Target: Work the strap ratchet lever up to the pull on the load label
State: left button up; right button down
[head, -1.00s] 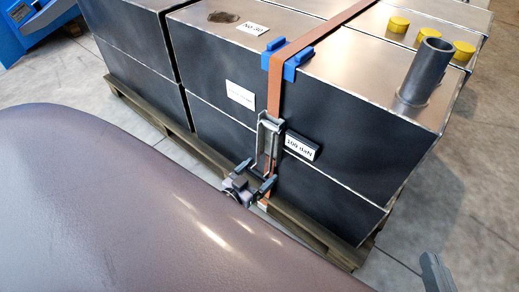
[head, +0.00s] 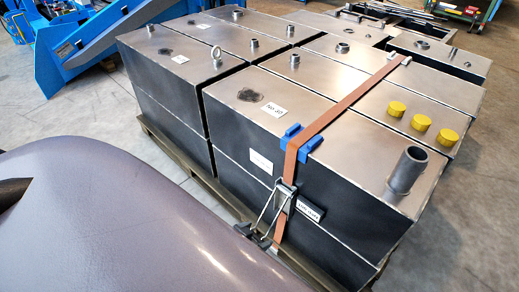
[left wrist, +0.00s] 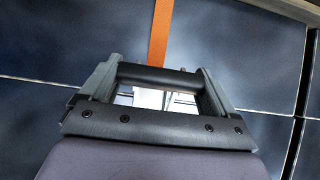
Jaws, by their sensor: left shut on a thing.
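The orange strap (head: 332,115) runs over the dark metal boxes and down their front face. The ratchet (head: 286,194) sits on it below the blue corner protectors (head: 291,136). Its lever (head: 266,214) slopes down and out from the ratchet, away from the box face. The load label (head: 308,210) is just right of the ratchet; its text is too small to read surely. My left gripper (head: 262,239) is shut on the lever's lower end. In the left wrist view, the lever's dark crossbar (left wrist: 158,76) lies between my left fingers. My right gripper is not in view.
The boxes stand on a wooden pallet (head: 168,151). Yellow caps (head: 421,122) and a grey pipe stub (head: 407,170) rise from the box tops. Blue machinery (head: 95,45) stands at the back left. Grey floor is open at right.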

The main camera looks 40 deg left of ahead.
pick_arm(q)
jog(key=s+r+g+p, duration=0.2)
jog(key=r+g+p, duration=0.1)
jog(key=r+p, duration=0.3)
jog(key=s+r+g+p, duration=0.2)
jog(key=r+p, duration=0.4)
jog(key=p, duration=0.4)
jog(key=shift+s+a+g+p, duration=0.25)
jog(key=shift+g+p, duration=0.15)
jog(key=shift+g, duration=0.2)
jog(key=shift+w+r, duration=0.1)
jog(key=shift+w, duration=0.05)
jog(key=o, duration=1.2)
